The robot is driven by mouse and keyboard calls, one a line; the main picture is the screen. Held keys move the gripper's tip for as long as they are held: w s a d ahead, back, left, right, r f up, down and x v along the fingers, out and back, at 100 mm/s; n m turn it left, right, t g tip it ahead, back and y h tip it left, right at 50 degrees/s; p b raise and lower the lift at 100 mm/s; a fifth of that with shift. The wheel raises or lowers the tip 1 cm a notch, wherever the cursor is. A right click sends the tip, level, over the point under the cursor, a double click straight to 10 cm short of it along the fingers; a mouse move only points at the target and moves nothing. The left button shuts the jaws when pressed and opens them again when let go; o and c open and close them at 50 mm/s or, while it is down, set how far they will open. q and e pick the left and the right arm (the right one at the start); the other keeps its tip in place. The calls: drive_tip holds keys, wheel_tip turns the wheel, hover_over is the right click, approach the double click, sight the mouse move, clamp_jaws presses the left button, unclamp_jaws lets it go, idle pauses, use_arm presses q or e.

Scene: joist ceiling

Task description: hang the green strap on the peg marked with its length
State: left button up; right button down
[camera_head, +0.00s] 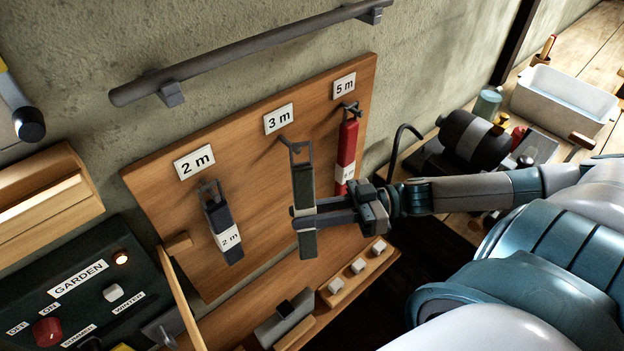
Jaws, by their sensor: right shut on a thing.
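The dark green strap (304,184) hangs upright in my right gripper (298,217), which is shut on it around its middle. The strap's metal loop (300,149) is at the top, at the 3 m peg (284,140) under the "3 m" sign (278,118). I cannot tell whether the peg passes through the loop. The gripper covers the strap's middle, and no length label shows on it. A dark blue strap (223,225) labelled "2 m" hangs below the "2 m" sign (194,161). A red strap (347,143) hangs below the "5 m" sign (344,86). My left gripper is not in view.
The wooden peg board (250,170) leans against the wall below a grey rail (240,50). A dark GARDEN control box (90,285) stands at lower left. A wooden block with white cubes (357,266) lies below the board. A white tub (562,98) and black machine (470,137) stand at right.

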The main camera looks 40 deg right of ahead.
drive_tip(key=w+b, duration=0.1)
drive_tip(key=w+f+b, duration=0.1)
drive_tip(key=w+b, duration=0.1)
drive_tip(key=shift+w+a, duration=0.1)
idle(0.4)
idle(0.6)
drive_tip(key=c, duration=1.5)
unclamp_jaws()
drive_tip(key=shift+f, duration=0.1)
